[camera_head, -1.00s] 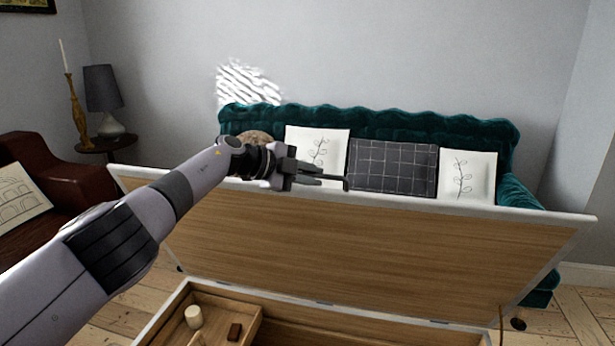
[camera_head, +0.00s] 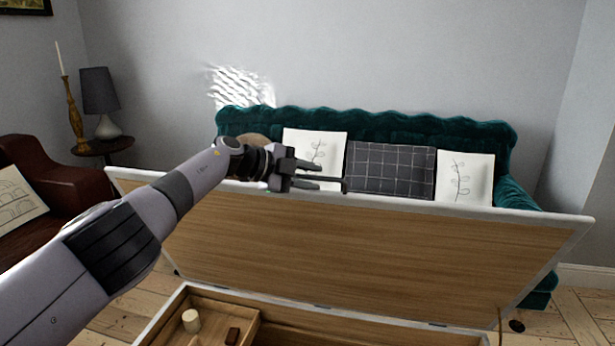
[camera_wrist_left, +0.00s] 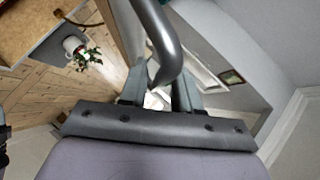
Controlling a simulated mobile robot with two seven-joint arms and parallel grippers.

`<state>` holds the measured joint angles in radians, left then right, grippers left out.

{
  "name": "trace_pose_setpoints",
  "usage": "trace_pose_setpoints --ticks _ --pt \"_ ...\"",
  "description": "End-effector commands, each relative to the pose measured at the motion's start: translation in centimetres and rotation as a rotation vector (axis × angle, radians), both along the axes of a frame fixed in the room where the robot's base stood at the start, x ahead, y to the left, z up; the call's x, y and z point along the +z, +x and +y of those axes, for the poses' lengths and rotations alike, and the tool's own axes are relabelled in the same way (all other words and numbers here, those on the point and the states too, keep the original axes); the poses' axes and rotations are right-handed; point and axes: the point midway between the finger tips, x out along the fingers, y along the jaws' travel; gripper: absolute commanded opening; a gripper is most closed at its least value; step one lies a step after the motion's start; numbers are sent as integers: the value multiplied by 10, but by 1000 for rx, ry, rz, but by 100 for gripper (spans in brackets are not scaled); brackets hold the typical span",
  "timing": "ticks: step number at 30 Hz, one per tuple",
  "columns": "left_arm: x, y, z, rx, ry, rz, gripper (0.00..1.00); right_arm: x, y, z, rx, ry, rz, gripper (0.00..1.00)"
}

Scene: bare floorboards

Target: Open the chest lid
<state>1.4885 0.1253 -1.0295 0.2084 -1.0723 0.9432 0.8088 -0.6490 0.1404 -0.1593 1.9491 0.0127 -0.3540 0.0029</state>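The chest lid (camera_head: 370,250) stands raised, its wooden inner face toward me and its pale rim along the top. The chest (camera_head: 300,300) below is open at the bottom of the head view. My left gripper (camera_head: 328,176) is at the lid's top edge, left of its middle. Its two fingers are apart. In the left wrist view a grey curved bar (camera_wrist_left: 165,45) runs down by the parted fingers (camera_wrist_left: 160,95). Whether it touches them is unclear.
A green sofa (camera_head: 400,124) with cushions stands behind the lid. A side table (camera_head: 103,146) with a lamp (camera_head: 101,92) and a red armchair (camera_head: 50,180) are left.

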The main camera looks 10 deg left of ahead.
Motion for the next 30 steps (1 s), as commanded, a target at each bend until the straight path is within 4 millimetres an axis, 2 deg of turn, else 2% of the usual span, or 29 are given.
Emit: trace_pose_setpoints --ticks 5,21,30 --pt "-4 -1 2 -2 5 8 37 1 0 0 0 0 0 43" --pt "9 -15 19 -1 4 2 37 15 0 0 -1 1 0 43" --pt "20 -30 40 0 3 -1 37 11 0 0 -1 1 0 43"
